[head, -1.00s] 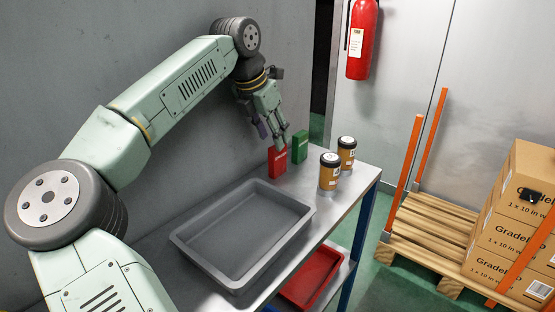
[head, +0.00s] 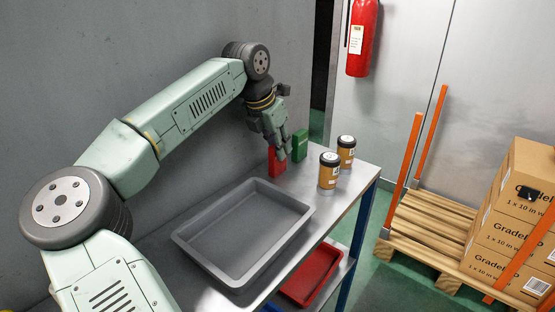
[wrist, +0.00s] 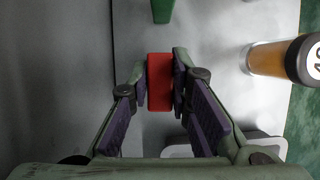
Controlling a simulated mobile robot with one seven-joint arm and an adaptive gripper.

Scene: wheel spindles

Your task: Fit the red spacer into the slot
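The red spacer (head: 277,162) is a small upright red block on the metal table, near the wall. My gripper (head: 280,150) reaches down over it from above. In the wrist view the red spacer (wrist: 159,82) sits between the two fingertips (wrist: 160,90); they lie close against its sides, and the gripper looks shut on it. The spacer appears to be still resting on the table. I cannot make out a slot in either view.
A green block (head: 300,145) stands just behind the spacer. A grey tray (head: 240,282) lies in front. A red tray (head: 312,277) is on the lower shelf. A pallet with boxes (head: 515,220) stands at right.

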